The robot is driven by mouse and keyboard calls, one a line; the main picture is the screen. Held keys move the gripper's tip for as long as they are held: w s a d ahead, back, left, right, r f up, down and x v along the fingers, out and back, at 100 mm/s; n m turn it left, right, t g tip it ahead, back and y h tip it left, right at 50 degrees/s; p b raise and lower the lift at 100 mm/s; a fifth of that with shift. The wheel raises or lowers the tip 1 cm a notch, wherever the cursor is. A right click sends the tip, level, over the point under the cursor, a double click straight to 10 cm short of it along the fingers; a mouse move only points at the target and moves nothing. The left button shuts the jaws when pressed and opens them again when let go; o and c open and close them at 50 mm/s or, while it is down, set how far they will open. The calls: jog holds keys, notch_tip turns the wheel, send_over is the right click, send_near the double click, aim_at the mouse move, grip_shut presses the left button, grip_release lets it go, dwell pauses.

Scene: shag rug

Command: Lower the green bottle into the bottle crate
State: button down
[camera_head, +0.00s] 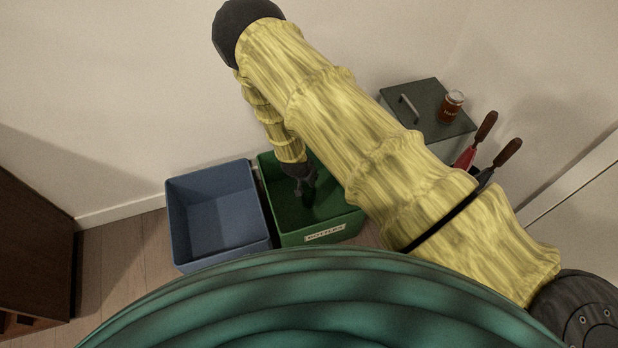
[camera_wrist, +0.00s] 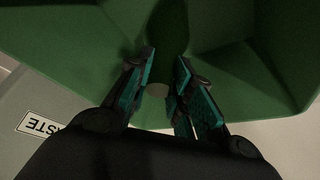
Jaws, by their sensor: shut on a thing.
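The green crate (camera_head: 283,226) stands on the floor by the wall, with a white label on its front. I take it as the bottle crate; its green walls fill much of the wrist view (camera_wrist: 55,35). My gripper (camera_head: 306,186) points down inside the crate's outline in the head view. Its fingers (camera_wrist: 166,72) are shut on the green bottle. The bottle's small round end (camera_wrist: 157,90) shows between the fingers in the wrist view. The rest of the bottle is dark and hard to tell from the crate. I cannot tell whether it touches the crate floor.
An empty blue crate (camera_head: 180,228) stands close at the left of the green one. At the right are a grey lidded box (camera_head: 418,100) with an orange-brown jar (camera_head: 452,105) on top, and red and dark tools with brown handles. A brown cabinet (camera_head: 35,225) is at far left.

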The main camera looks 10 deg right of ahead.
jog(key=shift+f+b, duration=1.7)
jog(key=shift+f, duration=0.8)
dwell(2.0)
jog(key=c, duration=1.2)
grip_release()
jog(key=shift+r, duration=0.1)
jog(key=shift+v, duration=5.9)
